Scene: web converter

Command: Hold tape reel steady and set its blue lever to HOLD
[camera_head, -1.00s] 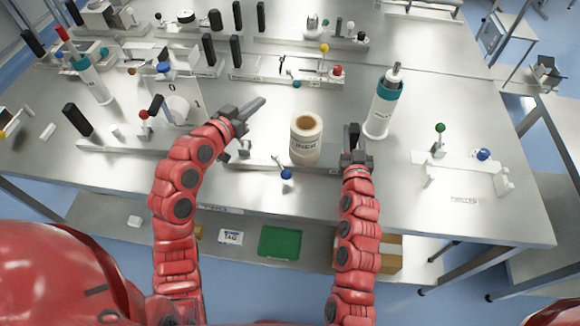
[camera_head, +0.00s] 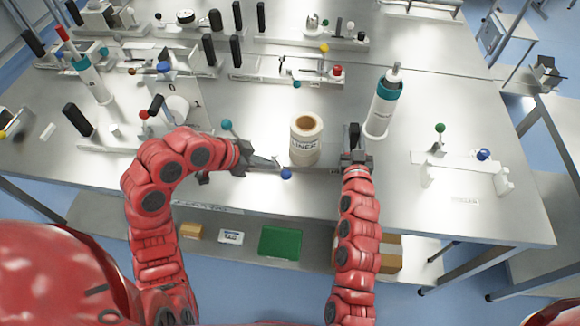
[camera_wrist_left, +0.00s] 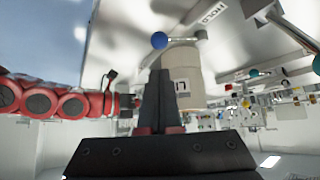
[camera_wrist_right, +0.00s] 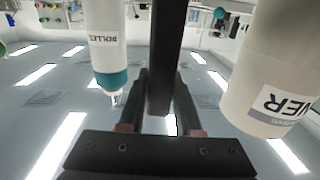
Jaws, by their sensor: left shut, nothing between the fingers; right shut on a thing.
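The reel (camera_head: 305,145) is a cream cylinder with a label reading LINER, upright on the metal table between my grippers. The blue ball of its lever (camera_head: 286,173) is in front of it, low down. In the left wrist view the blue ball (camera_wrist_left: 159,40) is just beyond my left fingertips, near a HOLD label (camera_wrist_left: 207,14). My left gripper (camera_head: 274,163) is shut and empty, its tips close to the ball; contact cannot be told. My right gripper (camera_head: 354,152) is shut on a black upright post (camera_wrist_right: 166,55) right of the reel.
A teal-capped roller (camera_head: 383,106) stands close behind my right gripper. A teal ball (camera_head: 227,125) is behind my left gripper. A white bracket with a blue knob (camera_head: 483,154) is at the right. Several fixtures fill the back of the table.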

